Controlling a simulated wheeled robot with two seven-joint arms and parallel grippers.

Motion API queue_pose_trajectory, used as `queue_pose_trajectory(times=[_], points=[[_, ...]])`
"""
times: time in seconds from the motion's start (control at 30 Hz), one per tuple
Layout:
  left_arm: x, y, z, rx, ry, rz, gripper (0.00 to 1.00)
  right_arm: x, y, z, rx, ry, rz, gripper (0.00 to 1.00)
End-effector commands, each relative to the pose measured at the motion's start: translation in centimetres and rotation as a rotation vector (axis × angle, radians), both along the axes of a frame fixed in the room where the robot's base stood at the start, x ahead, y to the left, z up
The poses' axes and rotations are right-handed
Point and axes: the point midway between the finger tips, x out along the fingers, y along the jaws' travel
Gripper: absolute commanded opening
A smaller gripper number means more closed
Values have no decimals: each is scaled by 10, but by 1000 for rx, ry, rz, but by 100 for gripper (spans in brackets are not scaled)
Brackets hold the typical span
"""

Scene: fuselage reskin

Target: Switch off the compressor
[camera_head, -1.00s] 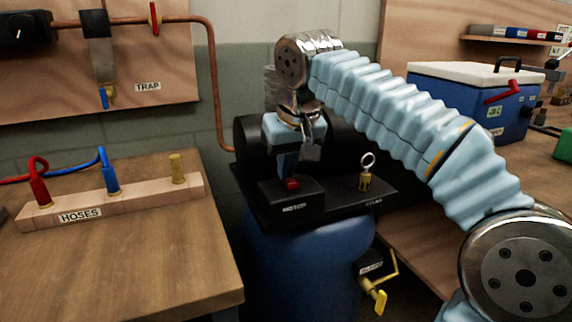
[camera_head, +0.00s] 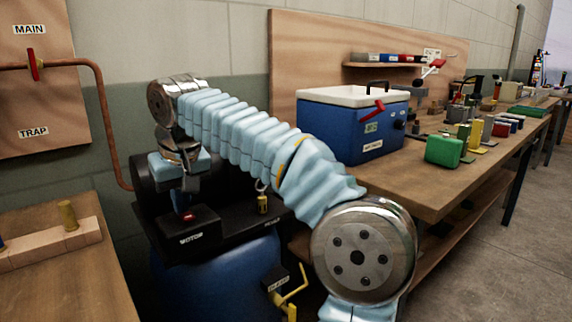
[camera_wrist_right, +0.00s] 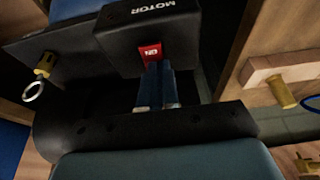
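The compressor is a blue tank (camera_head: 215,285) with a black top, and on it stands a black box (camera_head: 192,232) marked MOTOR. A small red switch (camera_head: 187,217) sits on the box and shows closely in the wrist view (camera_wrist_right: 150,52). My right gripper (camera_head: 184,206) points down at the switch. In the wrist view its two blue fingers (camera_wrist_right: 157,72) lie side by side, shut and empty, with the tips at the switch's edge. I cannot tell whether they touch it. My left gripper is not in view.
A brass fitting with a ring (camera_head: 262,202) stands on the black top, right of the motor box. A yellow-handled valve (camera_head: 288,300) sticks out at the tank's right. A blue cooler (camera_head: 350,125) stands on the bench behind my arm. A hose rack (camera_head: 50,245) is at left.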

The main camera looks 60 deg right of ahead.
Motion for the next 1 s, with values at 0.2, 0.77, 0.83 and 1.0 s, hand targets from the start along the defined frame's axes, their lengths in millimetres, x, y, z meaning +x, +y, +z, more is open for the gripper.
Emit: queue_pose_trajectory(times=[0.2,0.77,0.83,1.0], points=[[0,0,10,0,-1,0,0,-4,1,35,-2,1,0,0],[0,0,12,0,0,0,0,-31,10,122,3,-3,4,0],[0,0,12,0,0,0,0,-33,10,126,3,-3,2,0],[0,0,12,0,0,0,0,-36,12,134,0,-5,2,0]])
